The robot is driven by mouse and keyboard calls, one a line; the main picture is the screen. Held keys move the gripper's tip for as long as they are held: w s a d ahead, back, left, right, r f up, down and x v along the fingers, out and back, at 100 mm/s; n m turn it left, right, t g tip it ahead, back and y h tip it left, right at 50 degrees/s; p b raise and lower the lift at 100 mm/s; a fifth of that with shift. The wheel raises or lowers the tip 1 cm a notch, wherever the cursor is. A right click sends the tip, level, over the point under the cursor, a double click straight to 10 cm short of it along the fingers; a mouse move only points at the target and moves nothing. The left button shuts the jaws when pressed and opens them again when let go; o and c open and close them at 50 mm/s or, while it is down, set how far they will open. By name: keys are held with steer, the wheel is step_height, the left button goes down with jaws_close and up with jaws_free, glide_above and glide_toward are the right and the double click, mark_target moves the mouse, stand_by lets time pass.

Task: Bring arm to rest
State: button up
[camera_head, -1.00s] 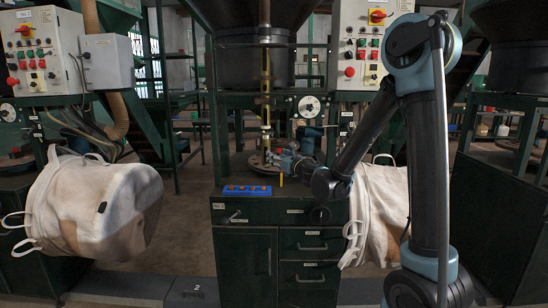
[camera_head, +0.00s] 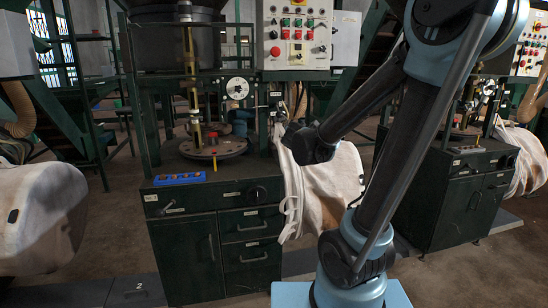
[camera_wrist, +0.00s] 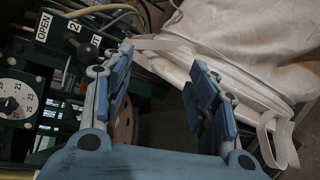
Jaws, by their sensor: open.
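My arm (camera_head: 395,150) is bent, rising at the right of the head view. Its dark wrist end (camera_head: 310,143) hangs in front of the white bulk bag (camera_head: 325,190), beside the green cabinet. In the head view my gripper's fingers are hidden or too dark to tell. In the wrist view my gripper (camera_wrist: 160,68) is open, with its two blue padded fingers well apart and nothing held between them. The white bag (camera_wrist: 245,50) and its strap (camera_wrist: 278,140) lie beyond and to the right of the fingers.
The green cabinet (camera_head: 225,240) carries a blue tray (camera_head: 180,179) and a round plate (camera_head: 213,149). A numbered dial (camera_wrist: 14,100) and a black-knobbed lever (camera_wrist: 80,45) are at the left of the wrist view. Another bag (camera_head: 40,215) hangs at left. The floor before the left bag looks open.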

steer(key=s+d+f+m+g+h, duration=0.1)
steer(key=s+d+f+m+g, duration=0.2)
steer(key=s+d+f+m, duration=0.35)
steer(key=s+d+f+m+g+h, duration=0.1)
steer(key=s+d+f+m+g, duration=0.25)
steer(key=s+d+m, duration=0.45)
steer(key=s+a+f+m+g+y, duration=0.1)
steer(key=s+f+m+g, duration=0.2)
steer(key=s, duration=0.6)
steer(key=s+a+f+m+g+y, duration=0.1)
steer(key=s+a+f+m+g, duration=0.1)
steer(key=s, duration=0.8)
step_height(320, 180, down, 3)
steer(key=shift+s+a+r+m+g+y, duration=0.1)
steer(key=shift+s+a+m+g+y, duration=0.25)
steer(key=shift+m+g, duration=0.3)
steer(key=shift+w+d, duration=0.1)
steer(key=shift+w, duration=0.05)
steer(key=shift+w+f, duration=0.2)
steer(key=shift+w, duration=0.25)
